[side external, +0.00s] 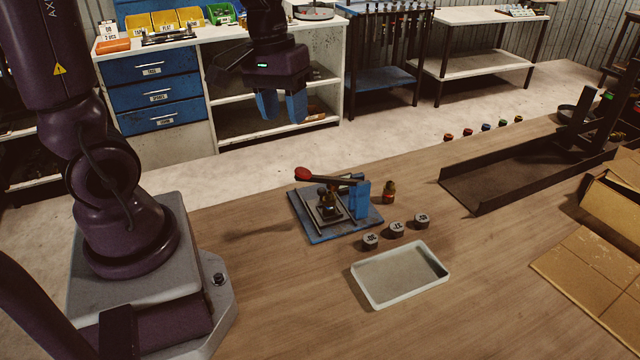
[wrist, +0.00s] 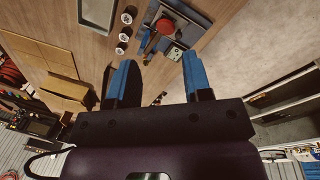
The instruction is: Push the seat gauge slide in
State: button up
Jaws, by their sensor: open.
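The hose crimper stands on a blue base plate (side external: 308,232) on the wooden bench. It has a dark central carriage between rails, a blue upright block (side external: 362,200) and a lever with a red knob (side external: 303,174). The crimper also shows at the top of the wrist view, where its red knob (wrist: 166,26) faces me. I cannot clearly make out which part is the seat gauge slide. My gripper (side external: 281,108) is open and empty, high above and behind the crimper. Its two blue fingers (wrist: 159,58) point down, well apart from it.
A pale tray (side external: 353,281) lies in front. A dark metal chute (side external: 500,180) and cardboard box (side external: 612,195) are at the right. Bench left of the crimper is clear.

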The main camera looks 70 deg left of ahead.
aim_at(322, 189)
jog(key=w+a+f+n+h, duration=0.3)
jog(key=w+a+f+n, duration=0.5)
jog(key=a+f+n, duration=0.5)
jog(key=shift+n+t, duration=0.3)
jog(key=shift+n, duration=0.6)
jog(key=shift+s+d+r+x, duration=0.15)
jog(key=shift+d+x, duration=0.25)
jog(key=shift+x, duration=1.55)
jog(key=shift+d+r+x, duration=0.1)
jog(key=shift+d+x, duration=0.25)
jog(key=shift+x, duration=1.65)
jog(key=shift+s+d+r+x, duration=0.15)
jog(key=shift+d+x, duration=0.25)
jog(key=shift+x, duration=1.55)
jog(key=shift+w, duration=0.1)
grip_shut()
